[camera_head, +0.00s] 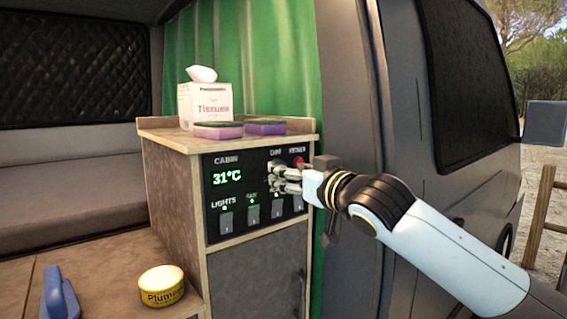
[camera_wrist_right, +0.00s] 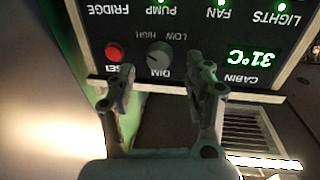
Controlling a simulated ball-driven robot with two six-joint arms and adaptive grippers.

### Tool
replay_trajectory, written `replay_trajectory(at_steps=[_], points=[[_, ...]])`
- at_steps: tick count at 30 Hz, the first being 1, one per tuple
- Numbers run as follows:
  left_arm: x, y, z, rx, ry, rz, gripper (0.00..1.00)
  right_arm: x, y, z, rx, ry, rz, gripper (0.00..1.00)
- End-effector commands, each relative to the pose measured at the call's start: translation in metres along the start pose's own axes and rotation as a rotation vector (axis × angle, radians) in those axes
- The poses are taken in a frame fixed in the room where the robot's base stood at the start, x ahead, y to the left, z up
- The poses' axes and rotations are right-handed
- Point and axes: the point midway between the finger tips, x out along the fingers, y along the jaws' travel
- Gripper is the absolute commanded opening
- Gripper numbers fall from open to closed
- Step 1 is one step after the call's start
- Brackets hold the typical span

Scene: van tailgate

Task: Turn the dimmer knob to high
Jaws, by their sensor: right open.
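The dimmer knob (camera_wrist_right: 159,53) is a small round dark knob on the black control panel (camera_head: 235,163), labelled DIM. In the wrist view, which shows the panel upside down, the words LOW and HIGH stand beside it. I cannot clearly tell where its pointer aims. My right gripper (camera_wrist_right: 160,72) is open, with one finger on each side of the knob in that view. The fingers look apart from the knob. In the head view the right gripper (camera_head: 274,178) is at the panel and largely hides the knob. My left gripper is out of view.
The red reset button (camera_wrist_right: 114,51) is close beside the knob. Several switches (camera_head: 252,213) line the panel below. On the cabinet top are a tissue box (camera_head: 207,106) and two sponges (camera_head: 218,130). A yellow tin (camera_head: 161,287) and a blue object (camera_head: 58,293) are lower left.

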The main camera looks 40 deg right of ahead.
Motion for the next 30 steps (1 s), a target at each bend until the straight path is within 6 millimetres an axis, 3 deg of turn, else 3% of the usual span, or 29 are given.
replay_trajectory(at_steps=[6,16,28,30], points=[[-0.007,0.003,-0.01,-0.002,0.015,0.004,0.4,0.025,0.0,-0.001,0.001,0.0,0.001,0.53],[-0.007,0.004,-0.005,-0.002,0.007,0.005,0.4,0.029,0.0,0.001,0.0,-0.001,0.0,0.53],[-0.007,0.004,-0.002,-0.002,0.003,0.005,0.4,0.029,0.0,0.0,0.0,-0.001,0.0,0.01],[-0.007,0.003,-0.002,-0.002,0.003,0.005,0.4,0.029,0.0,0.0,-0.003,0.0,0.0,0.0]])
